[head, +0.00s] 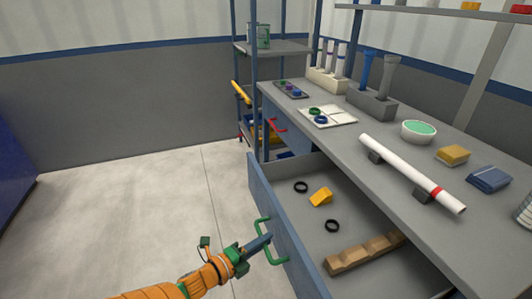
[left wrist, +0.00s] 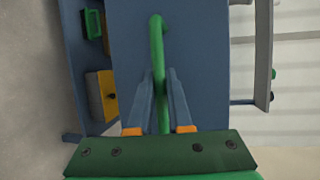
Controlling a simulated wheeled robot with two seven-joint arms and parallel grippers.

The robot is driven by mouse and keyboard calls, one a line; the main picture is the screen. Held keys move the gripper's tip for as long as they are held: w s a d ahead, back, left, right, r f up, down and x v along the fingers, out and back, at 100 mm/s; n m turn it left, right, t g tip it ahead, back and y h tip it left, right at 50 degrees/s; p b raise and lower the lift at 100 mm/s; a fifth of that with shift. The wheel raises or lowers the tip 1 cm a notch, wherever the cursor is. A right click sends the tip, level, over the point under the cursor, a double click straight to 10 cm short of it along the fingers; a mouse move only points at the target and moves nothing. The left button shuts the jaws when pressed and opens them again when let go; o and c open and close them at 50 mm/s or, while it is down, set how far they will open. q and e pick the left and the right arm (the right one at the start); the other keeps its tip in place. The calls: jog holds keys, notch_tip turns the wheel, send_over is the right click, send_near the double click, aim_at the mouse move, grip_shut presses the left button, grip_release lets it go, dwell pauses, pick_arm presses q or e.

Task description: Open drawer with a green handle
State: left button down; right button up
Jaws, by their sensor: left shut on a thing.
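The drawer (head: 283,223) with the green handle is pulled well out from under the workbench. Its green handle (head: 277,259) is on the blue front panel. My left gripper (head: 266,241) reaches in from the lower left and is shut on this handle. In the left wrist view the green handle (left wrist: 157,60) runs between the two fingers of the left gripper (left wrist: 167,88), in front of the blue drawer front (left wrist: 205,45). My right gripper is not in view.
Inside the drawer are black rings (head: 332,226), a yellow wedge (head: 321,197) and a notched wooden block (head: 365,251). A second drawer with a red handle (head: 277,125) is farther back. The workbench top (head: 395,160) carries a white pipe (head: 405,170). Open floor (head: 130,200) lies left.

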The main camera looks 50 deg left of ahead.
pick_arm(q)
jog(key=c, duration=0.8)
grip_release()
jog(key=shift+c, duration=0.2)
jog(key=s+r, duration=0.1)
jog(key=s, duration=0.6)
jog(key=shift+p, duration=0.3)
jog(key=shift+r, duration=0.1)
